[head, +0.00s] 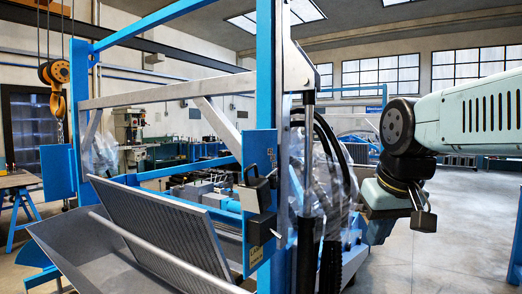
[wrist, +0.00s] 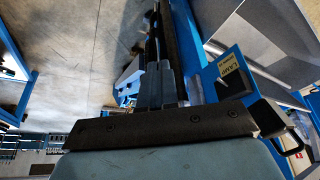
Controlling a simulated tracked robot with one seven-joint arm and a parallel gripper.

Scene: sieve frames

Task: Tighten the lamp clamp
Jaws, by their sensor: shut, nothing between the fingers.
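A grey box-shaped lamp (head: 255,194) with a black handle is on a blue plate of the frame in the head view. A dark block (head: 262,229), perhaps its clamp, sits just below it. A yellow label (head: 256,256) is lower on the blue post; it also shows in the wrist view (wrist: 231,72), with a dark block (wrist: 232,86) beside it. My gripper (head: 376,234) is to the right of the post, apart from the lamp and clamp. In the wrist view its fingers (wrist: 157,78) are together and empty. The clamp's tightening part is not clear.
The blue post (head: 264,60) and dark hoses (head: 330,150) stand between my gripper and the lamp's side. A slanted grey sieve panel (head: 165,225) is at left. A yellow hoist hook (head: 54,75) hangs far left. Open concrete floor (head: 450,230) lies at right.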

